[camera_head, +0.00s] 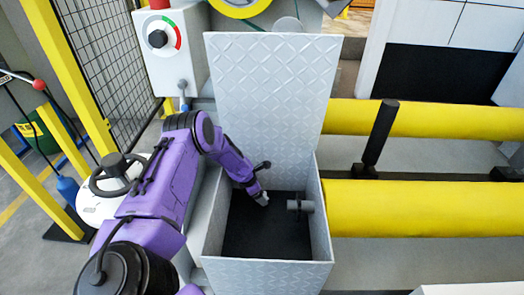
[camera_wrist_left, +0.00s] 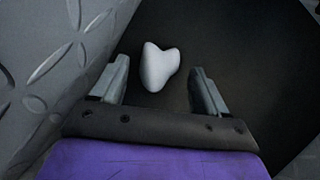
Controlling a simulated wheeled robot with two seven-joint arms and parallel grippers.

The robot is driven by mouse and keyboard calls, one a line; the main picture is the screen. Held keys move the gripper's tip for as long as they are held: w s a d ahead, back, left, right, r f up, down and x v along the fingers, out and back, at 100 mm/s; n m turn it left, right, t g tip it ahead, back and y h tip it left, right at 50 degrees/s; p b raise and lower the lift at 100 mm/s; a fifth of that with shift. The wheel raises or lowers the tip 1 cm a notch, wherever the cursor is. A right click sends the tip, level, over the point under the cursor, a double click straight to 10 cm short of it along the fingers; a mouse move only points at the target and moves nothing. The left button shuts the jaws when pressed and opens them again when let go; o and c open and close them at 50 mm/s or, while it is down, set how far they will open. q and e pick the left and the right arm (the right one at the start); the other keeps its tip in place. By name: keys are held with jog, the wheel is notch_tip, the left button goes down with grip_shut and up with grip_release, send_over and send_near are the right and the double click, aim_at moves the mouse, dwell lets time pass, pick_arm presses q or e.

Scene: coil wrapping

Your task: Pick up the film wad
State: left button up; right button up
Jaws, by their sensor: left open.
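The film wad (camera_wrist_left: 158,67) is a small, whitish, lumpy piece on the dark floor of the open grey metal box (camera_head: 323,225). In the left wrist view it lies in line with the gap between my left gripper's two fingers, near their tips. My left gripper (camera_head: 262,198) reaches down into the box from the left; it also shows in the left wrist view (camera_wrist_left: 159,80), open with nothing held. In the head view I cannot clearly tell the wad from the pale fingertips. My right gripper is out of view.
The box's patterned lid (camera_head: 268,90) stands up at the back. Yellow rollers (camera_head: 425,208) lie to the right. A mesh fence (camera_head: 110,55) stands at the left.

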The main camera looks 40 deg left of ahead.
pick_arm(q)
jog(key=x, duration=0.2)
jog(key=shift+f+b, duration=0.35)
jog(key=shift+f, duration=0.1)
jog(key=shift+w+r, duration=0.1)
jog(key=shift+r, duration=0.05)
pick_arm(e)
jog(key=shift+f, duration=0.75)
pick_arm(q)
jog(key=c, duration=1.1)
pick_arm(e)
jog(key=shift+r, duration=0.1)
